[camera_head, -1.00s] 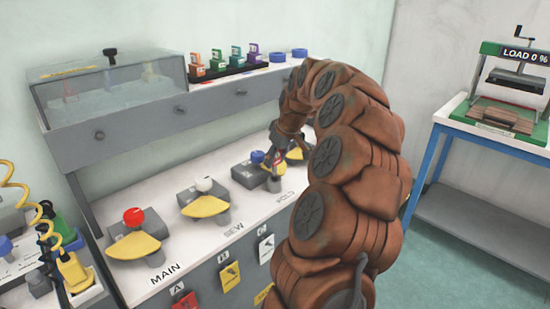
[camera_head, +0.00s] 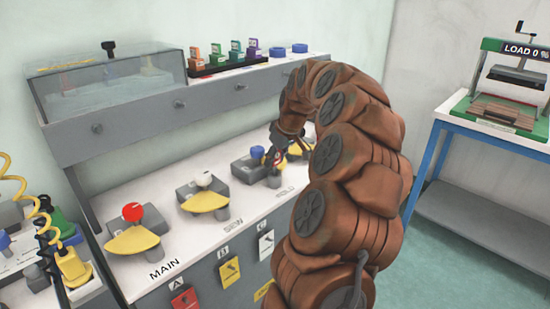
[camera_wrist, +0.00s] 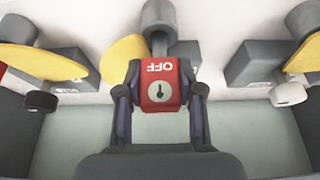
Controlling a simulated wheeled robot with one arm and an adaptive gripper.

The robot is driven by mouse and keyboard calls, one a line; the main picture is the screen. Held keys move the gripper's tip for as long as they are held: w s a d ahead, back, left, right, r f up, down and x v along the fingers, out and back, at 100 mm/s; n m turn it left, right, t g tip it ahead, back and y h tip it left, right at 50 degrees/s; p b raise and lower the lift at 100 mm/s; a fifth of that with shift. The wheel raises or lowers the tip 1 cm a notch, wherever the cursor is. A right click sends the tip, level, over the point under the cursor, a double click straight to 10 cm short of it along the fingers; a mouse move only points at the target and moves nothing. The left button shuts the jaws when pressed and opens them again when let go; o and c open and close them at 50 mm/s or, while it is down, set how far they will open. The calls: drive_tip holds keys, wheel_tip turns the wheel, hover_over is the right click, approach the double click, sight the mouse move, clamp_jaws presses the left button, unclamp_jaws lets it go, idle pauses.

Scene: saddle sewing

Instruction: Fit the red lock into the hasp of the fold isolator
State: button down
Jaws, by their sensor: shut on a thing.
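My gripper (camera_wrist: 158,88) is shut on the red lock (camera_wrist: 160,84), which shows "OFF" upside down and a keyhole. In the wrist view the lock is directly in front of a grey post (camera_wrist: 158,20) of the fold isolator, with the isolator's yellow paddle (camera_wrist: 122,60) to its left.
The MAIN isolator with red knob (camera_head: 132,212) and the SEW isolator with white knob (camera_head: 204,179) stand to the left. Another yellow-paddled isolator (camera_head: 297,148) is partly behind my arm. Several coloured locks (camera_head: 225,55) stand on the shelf above.

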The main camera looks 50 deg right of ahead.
drive_tip(key=shift+f+b, duration=0.4)
drive_tip(key=shift+f, duration=0.4)
drive_tip(key=c, duration=0.7)
unclamp_jaws()
drive_tip(key=shift+o, duration=0.2)
drive_tip(key=shift+r, duration=0.1)
drive_tip(key=v, duration=1.2)
